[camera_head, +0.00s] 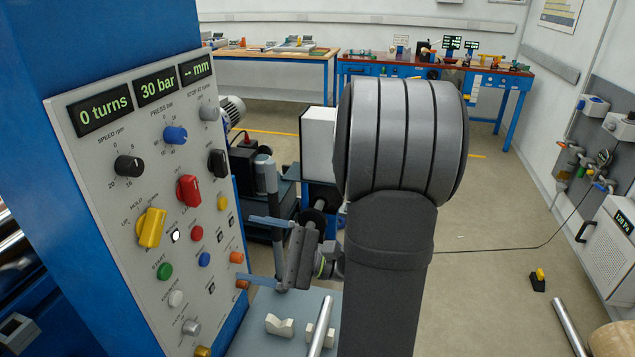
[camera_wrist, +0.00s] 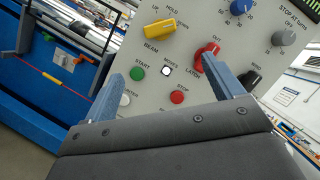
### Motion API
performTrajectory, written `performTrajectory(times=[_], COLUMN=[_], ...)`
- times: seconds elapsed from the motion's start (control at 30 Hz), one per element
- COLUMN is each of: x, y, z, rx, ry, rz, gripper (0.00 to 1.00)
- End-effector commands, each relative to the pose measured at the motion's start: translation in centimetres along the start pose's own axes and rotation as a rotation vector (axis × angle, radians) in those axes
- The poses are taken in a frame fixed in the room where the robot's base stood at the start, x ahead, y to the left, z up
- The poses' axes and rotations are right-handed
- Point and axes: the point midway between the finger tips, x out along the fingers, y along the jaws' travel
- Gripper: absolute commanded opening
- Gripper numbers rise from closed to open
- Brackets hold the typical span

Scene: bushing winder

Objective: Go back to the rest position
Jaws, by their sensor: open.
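My gripper (camera_head: 244,248) is in front of the lower right part of the control panel (camera_head: 100,190), with its two blue fingers pointing left toward the panel. In the wrist view, my gripper (camera_wrist: 163,70) has its fingers wide apart with nothing held between them. Behind them the panel shows the yellow beam knob (camera_wrist: 166,29), the red latch knob (camera_wrist: 206,58), the green start button (camera_wrist: 138,73) and a red stop button (camera_wrist: 177,97). Whether a fingertip touches the panel cannot be told. The displays (camera_head: 157,86) read 0 turns, 30 bar and -- mm. A small white lamp (camera_head: 175,235) is lit.
Pale V-shaped blocks (camera_head: 279,325) and a metal rod (camera_head: 320,327) are on a grey surface below my gripper. A dark machine with a lever (camera_head: 268,180) stands behind it. Workbenches (camera_head: 430,72) line the back wall. Open floor (camera_head: 490,215) lies to the right.

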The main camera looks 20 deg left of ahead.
Motion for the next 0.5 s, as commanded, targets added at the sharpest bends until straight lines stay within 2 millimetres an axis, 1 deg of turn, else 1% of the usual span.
performTrajectory(times=[0.13,0.23,0.5], x=[0.3,1.1,4.6], y=[0.0,0.0,0.1], z=[0.0,0.0,0.1], rx=[0.0,0.0,-0.001], ry=[-0.001,-0.002,-0.003], rz=[0.002,0.002,0.004], gripper=[0.85,0.85,0.85])
